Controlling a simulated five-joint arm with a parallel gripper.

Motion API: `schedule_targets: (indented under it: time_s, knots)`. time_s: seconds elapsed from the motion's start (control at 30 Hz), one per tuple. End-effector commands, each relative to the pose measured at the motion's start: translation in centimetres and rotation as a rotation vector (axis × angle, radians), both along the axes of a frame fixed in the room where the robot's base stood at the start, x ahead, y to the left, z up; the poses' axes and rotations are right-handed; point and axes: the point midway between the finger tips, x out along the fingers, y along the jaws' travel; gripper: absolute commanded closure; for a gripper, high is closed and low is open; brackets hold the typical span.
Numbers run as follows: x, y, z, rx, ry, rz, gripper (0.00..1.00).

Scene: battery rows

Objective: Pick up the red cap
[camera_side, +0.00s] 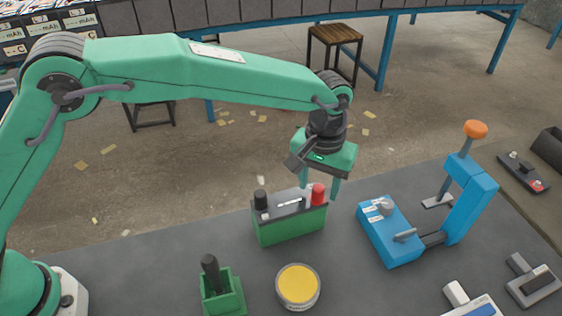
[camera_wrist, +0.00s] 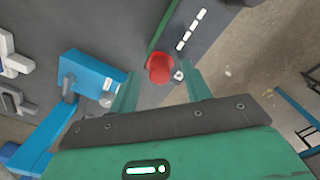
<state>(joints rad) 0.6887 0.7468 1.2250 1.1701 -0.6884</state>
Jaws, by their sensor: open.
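The red cap (camera_side: 318,194) stands upright on the right end of the green battery's dark top (camera_side: 290,226). In the wrist view the red cap (camera_wrist: 160,68) shows just beyond the fingertips, between their lines. My gripper (camera_side: 320,190) is over the battery's right end, pointing down, with one finger on each side of the cap. In the wrist view my gripper (camera_wrist: 160,76) is open, with a clear gap between its fingers and nothing held. A black cap (camera_side: 261,200) stands on the battery's left end. I cannot tell how close the fingers are to the cap's sides.
A blue lever device (camera_side: 392,232) with an orange knob (camera_side: 475,129) stands right of the battery. A yellow-topped round tin (camera_side: 298,287) and a green holder with a black handle (camera_side: 221,292) are in front. The table's far edge lies close behind the battery.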

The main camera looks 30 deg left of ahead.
Motion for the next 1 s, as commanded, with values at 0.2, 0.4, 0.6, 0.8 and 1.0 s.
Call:
schedule_targets:
  time_s: [0.2,0.4,0.6,0.8,1.0]
  knots:
    - [0.0,0.0,0.0,0.0,0.0,0.0,0.83]
    - [0.0,0.0,0.0,0.0,0.0,0.0,0.98]
    - [0.0,0.0,0.0,0.0,0.0,0.0,0.98]
    - [0.0,0.0,0.6,-0.001,-0.002,0.0,0.98]
    - [0.1,-0.1,2.3,-0.002,-0.003,0.0,0.98]
